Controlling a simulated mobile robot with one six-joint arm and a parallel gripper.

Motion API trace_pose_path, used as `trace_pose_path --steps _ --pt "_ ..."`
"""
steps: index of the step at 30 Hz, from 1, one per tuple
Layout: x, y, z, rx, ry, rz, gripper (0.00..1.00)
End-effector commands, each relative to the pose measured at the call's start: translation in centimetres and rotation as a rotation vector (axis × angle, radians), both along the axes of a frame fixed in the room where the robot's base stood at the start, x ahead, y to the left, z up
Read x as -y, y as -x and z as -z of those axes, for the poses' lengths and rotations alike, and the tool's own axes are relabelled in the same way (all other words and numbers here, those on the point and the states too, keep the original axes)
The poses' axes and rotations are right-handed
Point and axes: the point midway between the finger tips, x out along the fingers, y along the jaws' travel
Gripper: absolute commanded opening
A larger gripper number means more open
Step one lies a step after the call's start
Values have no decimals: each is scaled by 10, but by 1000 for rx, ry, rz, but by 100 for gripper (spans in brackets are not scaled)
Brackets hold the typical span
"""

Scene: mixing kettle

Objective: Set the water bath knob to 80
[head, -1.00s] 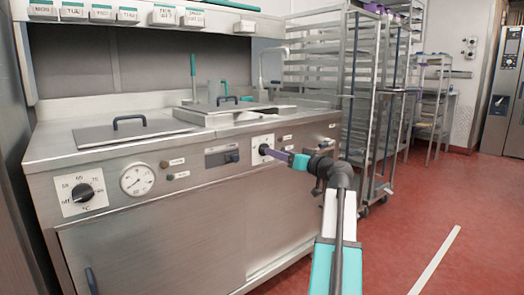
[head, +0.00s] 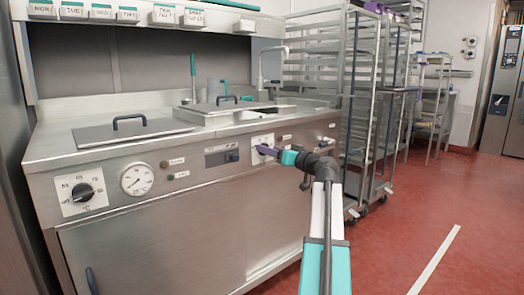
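My gripper (head: 262,149) is at a white dial plate (head: 262,140) on the right part of the steel front panel. The finger gap is too small to read. Another black knob (head: 82,192) sits on a white plate at the far left of the panel, with temperature numbers, "off" and °C around it. The frames do not clearly show which of these knobs is the water bath's.
A round gauge (head: 137,179) and a small dark display (head: 216,158) lie between the two dials. Lids with handles (head: 131,132) cover the counter top. A tall steel rack (head: 345,70) stands right of the unit. Red floor (head: 420,230) is open at the right.

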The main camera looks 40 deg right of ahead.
Motion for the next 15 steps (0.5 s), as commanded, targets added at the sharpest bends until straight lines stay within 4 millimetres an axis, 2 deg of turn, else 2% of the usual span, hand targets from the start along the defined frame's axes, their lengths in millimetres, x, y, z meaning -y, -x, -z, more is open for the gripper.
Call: trace_pose_path --steps 15 --pt "0 -8 0 0 0 0 58"
